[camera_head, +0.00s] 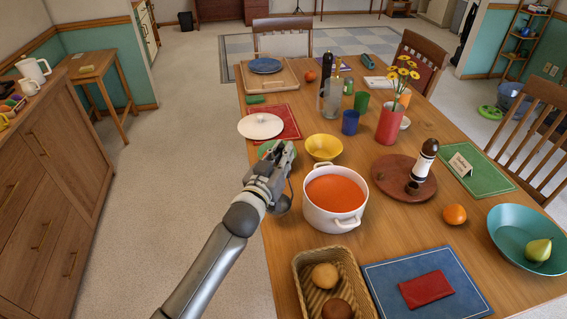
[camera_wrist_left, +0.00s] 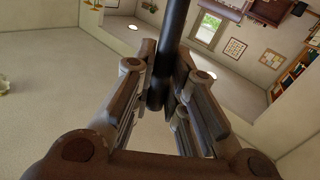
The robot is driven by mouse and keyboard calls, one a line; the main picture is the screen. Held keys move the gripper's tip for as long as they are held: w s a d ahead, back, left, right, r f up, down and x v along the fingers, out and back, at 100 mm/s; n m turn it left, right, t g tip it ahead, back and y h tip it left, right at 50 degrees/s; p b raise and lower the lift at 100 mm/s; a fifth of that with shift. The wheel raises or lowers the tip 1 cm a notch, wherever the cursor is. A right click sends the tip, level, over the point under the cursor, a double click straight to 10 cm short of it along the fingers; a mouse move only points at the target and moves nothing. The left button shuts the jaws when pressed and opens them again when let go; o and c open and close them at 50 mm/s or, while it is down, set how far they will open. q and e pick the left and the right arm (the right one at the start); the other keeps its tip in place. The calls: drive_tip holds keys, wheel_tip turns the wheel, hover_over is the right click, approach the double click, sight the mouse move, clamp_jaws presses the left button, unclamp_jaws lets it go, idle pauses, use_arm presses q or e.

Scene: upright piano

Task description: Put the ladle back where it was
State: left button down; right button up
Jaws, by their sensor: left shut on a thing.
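My left gripper (camera_head: 284,152) is above the table's left edge, to the left of and beyond the white pot (camera_head: 312,216) of orange soup. In the left wrist view, its fingers (camera_wrist_left: 162,100) are shut on a dark, round shaft (camera_wrist_left: 172,45), which I take to be the ladle's handle. A green round thing (camera_head: 264,150) is partly hidden behind the gripper. My right gripper is not in view.
A yellow bowl (camera_head: 323,147) stands just beyond the pot. A brown round board (camera_head: 392,185) with a pepper mill (camera_head: 424,160) is to the right. A bread basket (camera_head: 303,268) is nearer. Floor is free left of the table.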

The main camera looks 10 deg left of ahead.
use_arm(q)
wheel_tip(320, 180, down, 3)
drive_tip(key=shift+w+d+f+p, duration=0.1)
drive_tip(key=shift+p, duration=0.2)
drive_tip(key=shift+f, duration=0.1)
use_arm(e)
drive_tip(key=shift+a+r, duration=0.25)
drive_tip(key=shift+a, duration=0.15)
use_arm(q)
drive_tip(key=shift+f, duration=0.1)
drive_tip(key=c, duration=1.9)
unclamp_jaws()
drive_tip(key=shift+f, duration=0.1)
drive_tip(key=o, duration=0.4)
drive_tip(key=shift+o, duration=0.2)
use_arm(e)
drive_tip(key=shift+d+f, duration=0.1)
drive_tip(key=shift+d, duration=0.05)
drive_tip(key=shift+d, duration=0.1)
use_arm(q)
drive_tip(key=shift+s, duration=0.2)
drive_tip(key=s+a+b, duration=0.1)
drive_tip(key=s+a, duration=0.1)
drive_tip(key=s, duration=0.9)
drive_tip(key=shift+s+a+r+b, duration=0.2)
drive_tip(key=shift+s+b, duration=0.05)
drive_tip(key=shift+b, duration=0.1)
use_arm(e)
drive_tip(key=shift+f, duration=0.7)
